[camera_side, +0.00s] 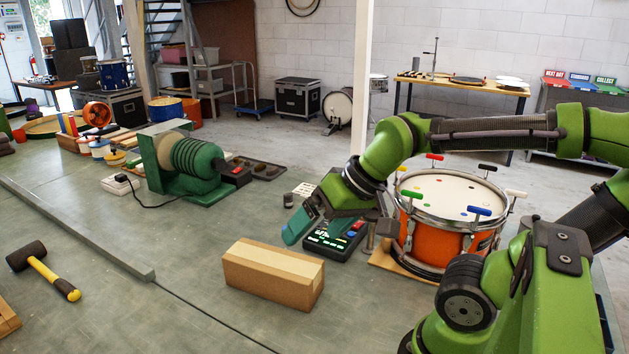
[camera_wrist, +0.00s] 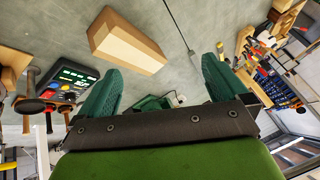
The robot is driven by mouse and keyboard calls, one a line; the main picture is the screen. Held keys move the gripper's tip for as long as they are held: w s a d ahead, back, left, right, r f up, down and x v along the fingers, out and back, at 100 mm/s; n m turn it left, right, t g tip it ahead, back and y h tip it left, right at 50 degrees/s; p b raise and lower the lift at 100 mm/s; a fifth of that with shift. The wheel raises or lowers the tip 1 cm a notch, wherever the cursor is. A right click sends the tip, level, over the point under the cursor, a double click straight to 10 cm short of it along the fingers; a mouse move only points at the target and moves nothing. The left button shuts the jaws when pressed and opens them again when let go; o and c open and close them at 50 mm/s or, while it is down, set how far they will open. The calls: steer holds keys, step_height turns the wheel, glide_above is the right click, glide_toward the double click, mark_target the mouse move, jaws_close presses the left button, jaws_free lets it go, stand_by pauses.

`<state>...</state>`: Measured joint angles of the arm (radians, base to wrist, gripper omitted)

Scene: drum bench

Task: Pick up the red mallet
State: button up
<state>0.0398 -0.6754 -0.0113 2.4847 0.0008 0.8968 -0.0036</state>
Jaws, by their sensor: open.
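I cannot make out a mallet that is clearly red in either view. In the side view, a mallet (camera_side: 45,271) with a black head and yellow handle lies on the bench at the far left, well away from my gripper. My gripper (camera_side: 316,222) is open above the bench, behind the cardboard box and beside the control box. In the wrist view, its two teal fingers (camera_wrist: 162,66) are spread apart with nothing held between them.
A cardboard box (camera_side: 273,273) stands in front of my gripper. A control box (camera_side: 335,240) and an orange drum (camera_side: 436,236) with coloured T-handles are to the right. A green coil machine (camera_side: 190,165) stands behind left. The bench's left-middle is mostly clear, crossed by a grey rail (camera_side: 75,230).

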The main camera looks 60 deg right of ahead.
steer(key=shift+s+a+r, duration=0.25)
steer(key=shift+s+a, duration=0.2)
steer(key=shift+a, duration=0.05)
steer(key=shift+c, duration=0.5)
steer(key=shift+a+r+n+t, duration=0.1)
steer(key=shift+r+n+t, duration=0.15)
steer(key=shift+n+t, duration=0.05)
steer(key=shift+c, duration=1.1)
steer(key=c, duration=0.7)
steer(key=shift+o, duration=0.2)
steer(key=w+d+f+m+g+h, duration=0.1)
steer(key=w+d+f+m, duration=0.15)
steer(key=w+d, duration=0.45)
steer(key=w+d+f+m+g+h, duration=0.1)
steer(key=w+d+m+g, duration=0.2)
steer(key=d, duration=0.9)
steer(key=d+f+m+g+h, duration=0.15)
steer(key=d+m+h, duration=0.3)
steer(key=d, duration=1.75)
steer(key=shift+x, duration=8.1)
